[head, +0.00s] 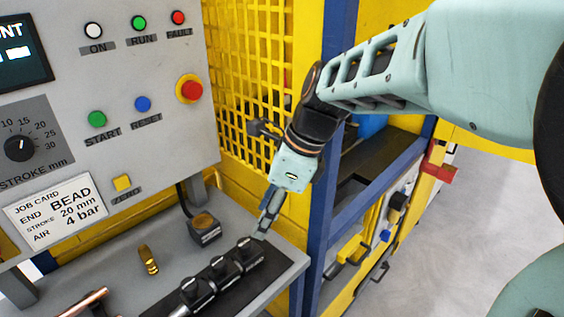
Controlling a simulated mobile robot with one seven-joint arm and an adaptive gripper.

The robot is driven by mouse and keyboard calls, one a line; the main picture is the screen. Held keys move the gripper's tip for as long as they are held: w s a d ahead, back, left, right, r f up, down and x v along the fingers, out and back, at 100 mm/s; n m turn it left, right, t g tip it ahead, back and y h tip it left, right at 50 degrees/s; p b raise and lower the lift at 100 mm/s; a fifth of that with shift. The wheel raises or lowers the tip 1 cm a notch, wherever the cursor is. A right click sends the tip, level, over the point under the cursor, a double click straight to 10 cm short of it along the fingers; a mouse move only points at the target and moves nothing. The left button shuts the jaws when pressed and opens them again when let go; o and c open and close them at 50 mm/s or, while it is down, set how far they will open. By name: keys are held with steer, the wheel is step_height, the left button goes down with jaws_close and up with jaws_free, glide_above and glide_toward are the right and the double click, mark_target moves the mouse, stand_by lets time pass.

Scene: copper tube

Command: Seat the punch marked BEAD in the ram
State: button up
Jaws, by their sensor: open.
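My gripper (264,224) is open and points down, just right of the farthest punch at the rack's far end. It appears empty; whether it touches the punch I cannot tell. I cannot make out the ram in this view.
A grey control panel (150,115) with a job card (62,212) reading END BEAD hangs over the bench. A brass fitting (148,261), a dark block (204,230) and a copper tube (86,302) are on the bench (120,283). A yellow mesh guard (245,85) stands behind.

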glide_above(246, 243)
steer(key=d, duration=0.2)
step_height(246, 243, down, 4)
steer(key=shift+f, duration=0.15)
steer(key=b+x, duration=0.1)
steer(key=x, duration=0.4)
steer(key=shift+s+a+f, duration=0.1)
steer(key=shift+f, duration=0.3)
jaws_close()
steer(key=shift+r, duration=0.1)
